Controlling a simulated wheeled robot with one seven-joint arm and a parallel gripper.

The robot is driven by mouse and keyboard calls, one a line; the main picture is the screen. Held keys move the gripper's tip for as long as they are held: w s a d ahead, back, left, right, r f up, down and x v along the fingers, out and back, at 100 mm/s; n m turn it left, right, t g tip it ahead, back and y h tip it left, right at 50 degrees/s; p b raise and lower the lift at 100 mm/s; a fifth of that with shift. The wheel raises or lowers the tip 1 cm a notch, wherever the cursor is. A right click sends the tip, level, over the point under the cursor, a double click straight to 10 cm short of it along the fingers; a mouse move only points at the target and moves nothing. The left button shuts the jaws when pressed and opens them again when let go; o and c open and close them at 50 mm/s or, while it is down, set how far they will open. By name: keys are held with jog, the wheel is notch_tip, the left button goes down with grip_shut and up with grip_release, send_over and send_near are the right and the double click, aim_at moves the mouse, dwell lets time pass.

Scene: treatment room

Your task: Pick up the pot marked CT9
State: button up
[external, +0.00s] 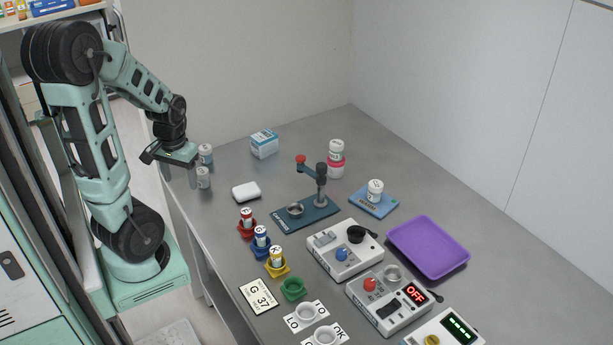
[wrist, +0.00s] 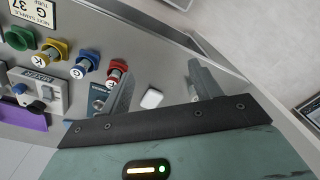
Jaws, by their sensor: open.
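Several white pots stand on the bench, their markings too small to read, so I cannot tell which is CT9. Two stand at the left bench edge, a rear pot (external: 206,153) and a front pot (external: 203,178). Another pot (external: 336,150) is on a pink-red round base, and one more pot (external: 375,188) sits on a blue pad (external: 373,205). My gripper (external: 180,178) is open and empty, just left of the two edge pots in the external view.
A stand with a red knob (external: 308,210), coloured tube holders (external: 262,245), grey devices (external: 345,250) and a purple tray (external: 428,247) fill the bench's middle and right.

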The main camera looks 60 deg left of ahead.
jog(key=shift+o, duration=0.5)
jog(key=n+b, duration=0.2)
jog(key=b, duration=0.1)
send_near(201, 171)
jog(key=shift+h, duration=0.3)
jog(key=f, duration=0.5)
jog(key=f+p, duration=0.1)
jog(key=f, duration=0.1)
jog(key=shift+w+a+f, duration=0.25)
jog(key=shift+w+f, duration=0.05)
jog(key=shift+s+f+p, duration=0.15)
jog(key=shift+f+p, duration=0.15)
jog(key=shift+f, duration=1.05)
jog(key=shift+s+f+p, duration=0.1)
jog(key=shift+f+p, duration=0.2)
jog(key=shift+f, duration=1.05)
jog(key=c, duration=1.1)
